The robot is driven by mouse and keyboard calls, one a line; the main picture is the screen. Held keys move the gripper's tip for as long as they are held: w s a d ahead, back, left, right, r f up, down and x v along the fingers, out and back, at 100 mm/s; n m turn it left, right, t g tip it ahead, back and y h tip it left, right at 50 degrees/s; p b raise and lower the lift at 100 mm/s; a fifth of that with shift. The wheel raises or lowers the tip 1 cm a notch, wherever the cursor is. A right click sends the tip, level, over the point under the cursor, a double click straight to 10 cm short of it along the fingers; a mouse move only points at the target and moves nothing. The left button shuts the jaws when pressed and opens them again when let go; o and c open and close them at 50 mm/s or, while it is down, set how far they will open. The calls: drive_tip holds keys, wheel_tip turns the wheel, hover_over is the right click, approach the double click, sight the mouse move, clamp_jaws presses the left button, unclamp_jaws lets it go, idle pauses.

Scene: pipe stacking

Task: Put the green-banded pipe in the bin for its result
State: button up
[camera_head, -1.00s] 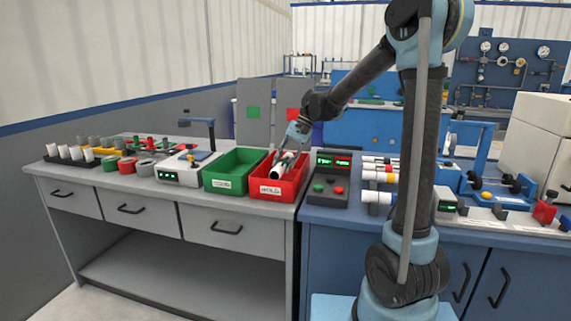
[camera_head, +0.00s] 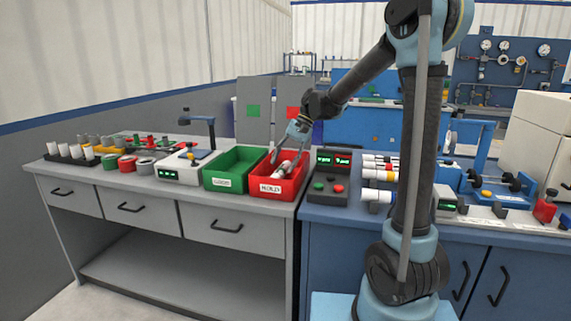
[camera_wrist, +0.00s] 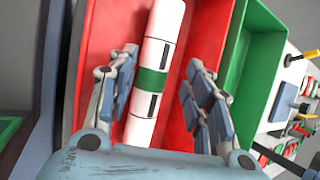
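The green-banded pipe (camera_wrist: 152,82) is white with a green band and dark marks. It lies inside the red bin (camera_head: 276,189), labelled HOLD, and shows small in the head view (camera_head: 286,169). My gripper (camera_wrist: 160,60) is over the red bin with its fingers spread. One finger is on each side of the pipe, and gaps show between fingers and pipe. In the head view my gripper (camera_head: 289,154) is just above the bin. The green bin (camera_head: 225,184), with a white label, stands directly left of the red bin.
A box with red and green buttons and lit displays (camera_head: 331,187) stands right of the red bin. White pipes in a rack (camera_head: 380,174) lie further right. A grey device with a screen (camera_head: 178,174) stands left of the green bin. Two upright panels (camera_head: 253,108) stand behind.

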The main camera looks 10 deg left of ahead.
idle(0.3)
drive_tip(key=v, duration=1.2)
drive_tip(key=shift+f, duration=0.1)
